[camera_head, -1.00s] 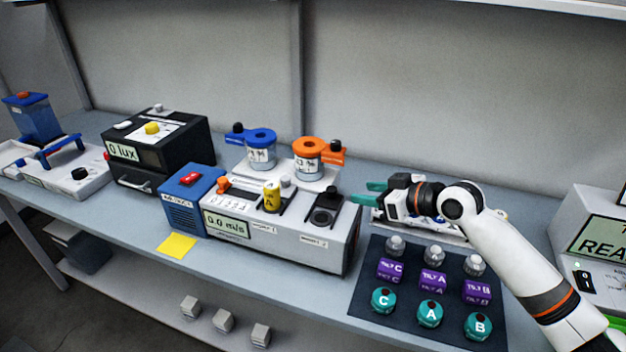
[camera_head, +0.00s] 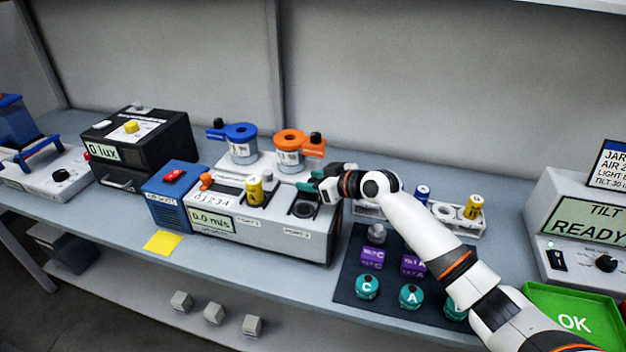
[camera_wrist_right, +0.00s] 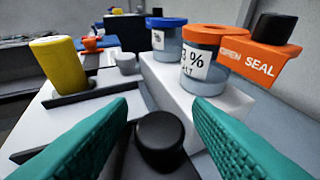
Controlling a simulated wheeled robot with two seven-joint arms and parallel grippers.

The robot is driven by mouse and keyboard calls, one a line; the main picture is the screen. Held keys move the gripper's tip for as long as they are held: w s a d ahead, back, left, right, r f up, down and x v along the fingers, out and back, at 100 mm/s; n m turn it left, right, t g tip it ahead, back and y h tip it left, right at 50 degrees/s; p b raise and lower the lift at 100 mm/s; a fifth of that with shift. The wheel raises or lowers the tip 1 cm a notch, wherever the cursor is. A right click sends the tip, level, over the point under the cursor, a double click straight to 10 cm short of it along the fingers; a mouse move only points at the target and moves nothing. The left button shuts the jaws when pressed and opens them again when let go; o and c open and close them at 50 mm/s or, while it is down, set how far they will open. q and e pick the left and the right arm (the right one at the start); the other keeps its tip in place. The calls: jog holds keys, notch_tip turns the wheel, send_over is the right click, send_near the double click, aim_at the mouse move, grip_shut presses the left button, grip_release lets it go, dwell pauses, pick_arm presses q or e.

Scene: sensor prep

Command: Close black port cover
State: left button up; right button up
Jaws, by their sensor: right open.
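The grey airflow device (camera_head: 285,238), reading 0.0 m/s, stands mid-table. On its right top is a black port cover area with a dark round port (camera_head: 303,210). The cover's black knob shows in the right wrist view (camera_wrist_right: 160,135), low in the middle between the two teal fingers. My right gripper (camera_head: 313,186) is open at the back right of the port, fingers on either side of the knob and apart from it. The knob is mostly hidden by the gripper in the head view. My left gripper is not in view.
A yellow cylinder (camera_head: 254,191) stands on the device's left port. Blue (camera_head: 240,142) and orange (camera_head: 291,151) lidded jars stand behind. A dark mat (camera_head: 345,290) with several bottles and a rack (camera_head: 445,218) with cylinders lie to the right.

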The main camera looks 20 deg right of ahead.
aim_at(306, 197)
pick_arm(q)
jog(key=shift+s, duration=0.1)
pick_arm(e)
jog(key=shift+c, duration=0.3)
